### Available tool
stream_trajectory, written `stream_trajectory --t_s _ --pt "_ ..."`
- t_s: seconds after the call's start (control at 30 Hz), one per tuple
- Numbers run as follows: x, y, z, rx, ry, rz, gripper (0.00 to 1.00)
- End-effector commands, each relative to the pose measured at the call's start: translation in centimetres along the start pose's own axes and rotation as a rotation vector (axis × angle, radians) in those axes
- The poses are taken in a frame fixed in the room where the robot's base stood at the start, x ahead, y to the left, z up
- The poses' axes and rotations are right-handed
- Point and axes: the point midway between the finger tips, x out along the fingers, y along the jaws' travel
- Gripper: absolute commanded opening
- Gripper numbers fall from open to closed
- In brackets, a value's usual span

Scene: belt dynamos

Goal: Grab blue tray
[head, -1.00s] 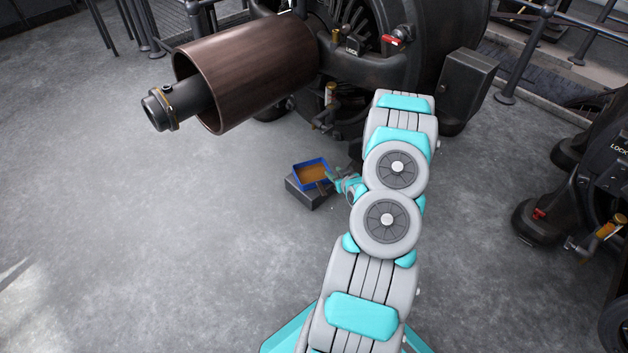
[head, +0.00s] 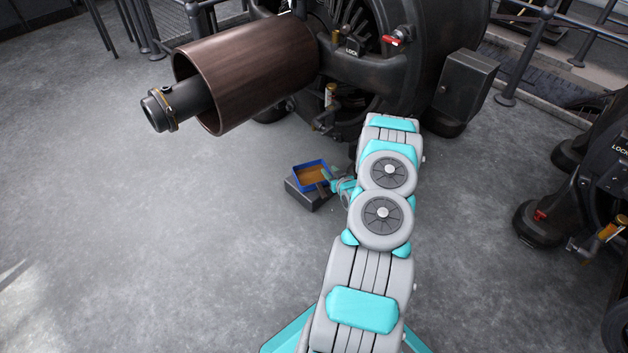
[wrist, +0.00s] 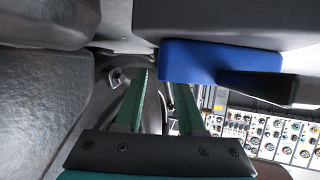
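The blue tray (head: 299,178) has a brown-orange inside and sits on a low dark grey box (head: 308,200) on the floor. My gripper (head: 329,183) is at the tray's right side in the head view, low and close to its rim. In the wrist view my green gripper fingers (wrist: 160,80) stand apart with a gap between them. The tray's blue wall (wrist: 205,60) is at the upper right there, close to the right fingertip. A dark bar-like part (wrist: 262,88) overlaps the tray. I cannot tell whether a finger touches the tray.
A large dark dynamo (head: 400,70) with a brown belt drum (head: 245,72) stands behind the tray. Another dark machine (head: 590,185) is at the right. Railings (head: 525,55) run at the back right. The grey floor (head: 140,230) at the left is clear.

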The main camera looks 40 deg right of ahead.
Motion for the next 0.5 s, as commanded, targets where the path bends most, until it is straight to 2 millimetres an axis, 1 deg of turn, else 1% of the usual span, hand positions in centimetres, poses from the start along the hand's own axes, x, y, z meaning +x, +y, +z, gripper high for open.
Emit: stream_trajectory --t_s 0.2,0.3,0.4,0.5 --pt "2.6 0.2 0.6 -0.001 -0.001 0.0 0.39" --pt "3.9 0.3 0.4 -0.002 0.002 0.0 0.39" --pt "4.6 0.3 0.3 -0.002 0.003 0.001 0.39" --pt "4.7 0.3 0.3 0.0 0.001 0.001 0.39"
